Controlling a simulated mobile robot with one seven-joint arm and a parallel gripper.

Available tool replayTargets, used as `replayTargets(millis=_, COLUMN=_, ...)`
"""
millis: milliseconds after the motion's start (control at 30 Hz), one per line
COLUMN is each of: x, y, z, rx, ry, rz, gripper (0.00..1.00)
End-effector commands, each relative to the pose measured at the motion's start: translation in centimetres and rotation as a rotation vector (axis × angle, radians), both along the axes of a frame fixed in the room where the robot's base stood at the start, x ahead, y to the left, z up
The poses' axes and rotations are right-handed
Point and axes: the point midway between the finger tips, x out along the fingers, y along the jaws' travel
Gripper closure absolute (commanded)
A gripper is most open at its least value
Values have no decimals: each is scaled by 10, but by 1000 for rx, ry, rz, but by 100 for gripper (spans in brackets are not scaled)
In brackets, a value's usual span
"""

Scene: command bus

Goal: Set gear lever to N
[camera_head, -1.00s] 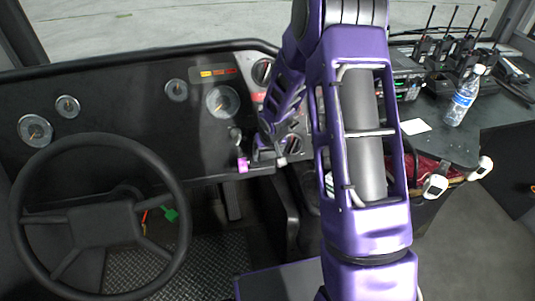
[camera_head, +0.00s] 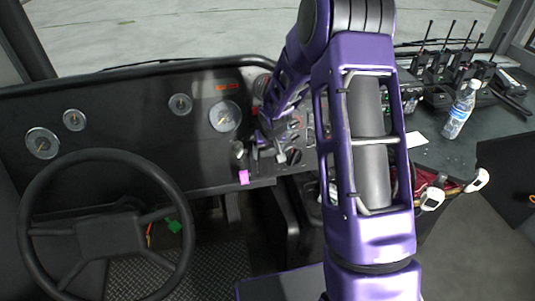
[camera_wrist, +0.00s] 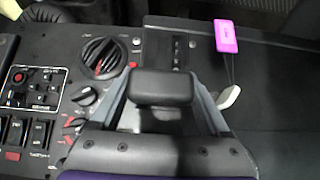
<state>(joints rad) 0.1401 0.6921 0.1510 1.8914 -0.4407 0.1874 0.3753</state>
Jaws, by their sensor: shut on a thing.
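The gear lever's black rectangular knob (camera_wrist: 163,88) sits between my gripper's two grey fingers in the wrist view. My gripper (camera_wrist: 165,108) is shut on it. Behind the knob is the dark shift gate panel (camera_wrist: 181,50), with small position marks that are too small to read. The lever's lower part is hidden under the knob, so I cannot tell its position. In the head view my gripper (camera_head: 266,148) is small and at the dashboard, right of the steering wheel, and partly covers the lever area.
A pink tag (camera_wrist: 229,36) hangs beside a white handle (camera_wrist: 230,97). Rotary knobs (camera_wrist: 85,96) and rocker switches (camera_wrist: 27,132) are left of my gripper. The steering wheel (camera_head: 178,190) stands left. A water bottle (camera_head: 460,110) and radios (camera_head: 440,72) sit on the right counter.

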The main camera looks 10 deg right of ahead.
Motion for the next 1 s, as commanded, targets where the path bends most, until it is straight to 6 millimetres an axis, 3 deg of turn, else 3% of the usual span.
replayTargets(millis=33, x=1, y=0, z=1, rx=0, ry=-2, rz=0, gripper=100)
replayTargets(millis=67, x=1, y=0, z=1, rx=0, ry=-2, rz=0, gripper=18)
replayTargets(millis=167, x=0, y=0, z=0, rx=0, ry=-2, rz=0, gripper=0)
replayTargets(millis=433, x=0, y=0, z=1, rx=0, ry=-1, rz=0, gripper=0)
replayTargets(millis=567, x=-4, y=0, z=13, rx=-1, ry=-2, rz=0, gripper=0)
replayTargets(millis=1000, x=-43, y=-1, z=108, rx=0, ry=-5, rz=-2, gripper=0)
